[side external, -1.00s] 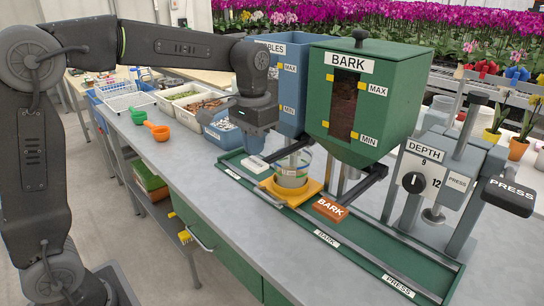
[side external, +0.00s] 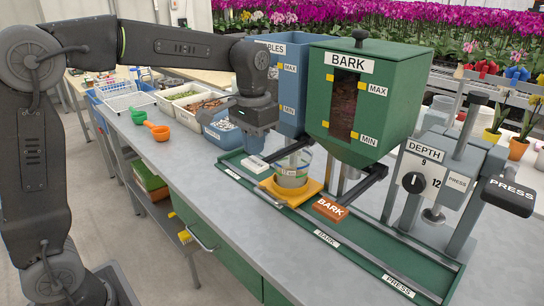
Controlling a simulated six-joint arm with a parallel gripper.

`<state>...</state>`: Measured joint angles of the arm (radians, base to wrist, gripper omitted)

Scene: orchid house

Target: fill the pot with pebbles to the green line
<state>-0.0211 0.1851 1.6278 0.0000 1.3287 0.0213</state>
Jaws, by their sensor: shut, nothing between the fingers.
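A clear pot (side external: 292,174) stands upright on a yellow carrier (side external: 278,190) on the green track. Greyish fill shows in its lower part; the green line is too small to make out. The blue pebble hopper (side external: 289,97), its label partly hidden by my arm, stands behind, left of the green bark hopper. A white lever pad (side external: 255,163) sits at the track's left, below my gripper. My gripper (side external: 256,144) is shut and empty, pointing down just above or at the white pad; I cannot tell if they touch.
The green bark hopper (side external: 363,102) and its orange BARK paddle (side external: 329,208) stand right of the pot. The depth press (side external: 434,180) is farther right. A blue bin of white pebbles (side external: 222,131), trays and scoops (side external: 156,130) lie to the left. The front bench is clear.

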